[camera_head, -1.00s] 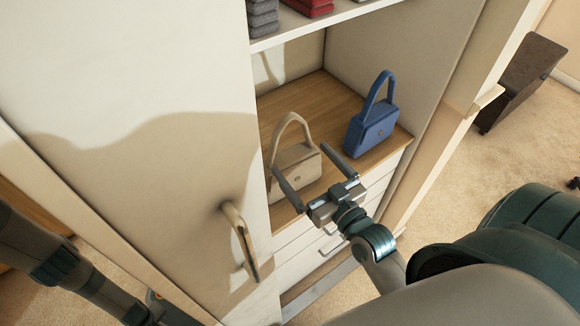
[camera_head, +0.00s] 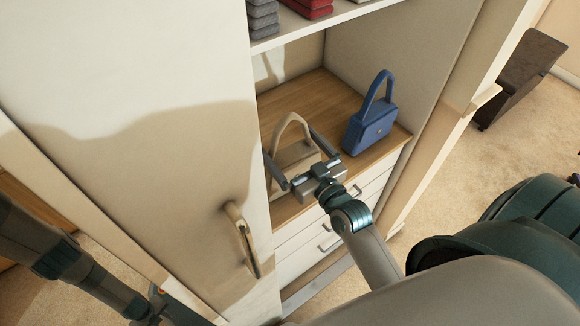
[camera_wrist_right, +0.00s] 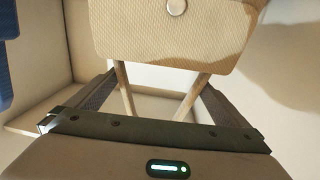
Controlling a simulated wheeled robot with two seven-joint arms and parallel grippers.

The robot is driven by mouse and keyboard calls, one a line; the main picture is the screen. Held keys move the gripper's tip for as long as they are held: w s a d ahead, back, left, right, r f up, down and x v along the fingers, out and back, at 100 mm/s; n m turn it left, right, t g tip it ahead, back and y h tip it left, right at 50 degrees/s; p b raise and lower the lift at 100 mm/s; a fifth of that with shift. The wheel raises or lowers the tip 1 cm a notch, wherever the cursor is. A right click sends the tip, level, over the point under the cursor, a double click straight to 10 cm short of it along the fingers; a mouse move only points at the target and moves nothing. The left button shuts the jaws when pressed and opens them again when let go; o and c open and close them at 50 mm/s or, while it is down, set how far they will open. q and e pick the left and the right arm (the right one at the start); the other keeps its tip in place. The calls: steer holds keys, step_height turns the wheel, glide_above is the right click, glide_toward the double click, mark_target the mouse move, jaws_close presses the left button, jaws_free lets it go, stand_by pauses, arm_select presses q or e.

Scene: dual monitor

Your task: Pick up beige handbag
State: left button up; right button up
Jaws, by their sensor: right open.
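The beige handbag (camera_head: 293,158) stands upright on the wooden shelf (camera_head: 312,95), its arched handle up. My right gripper (camera_head: 290,144) is open in front of the handbag, one finger toward each side of it. In the right wrist view the handbag (camera_wrist_right: 170,45) appears upside down, with its button at the top. There the handle straps run down between my right gripper's two fingers (camera_wrist_right: 155,97). I cannot tell whether either finger touches the bag. My left arm shows at the lower left, but its gripper cannot be made out.
A blue handbag (camera_head: 372,125) stands to the right on the same shelf. The cream cabinet door (camera_head: 150,170) with its handle (camera_head: 242,238) is close on the left. Folded red cloths (camera_head: 312,7) and grey cloths (camera_head: 262,18) lie on the shelf above.

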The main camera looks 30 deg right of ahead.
steer(key=w+p, duration=0.1)
steer(key=w, duration=0.3)
steer(key=shift+w+a, duration=0.15)
steer(key=shift+w, duration=0.05)
steer(key=c, duration=1.3)
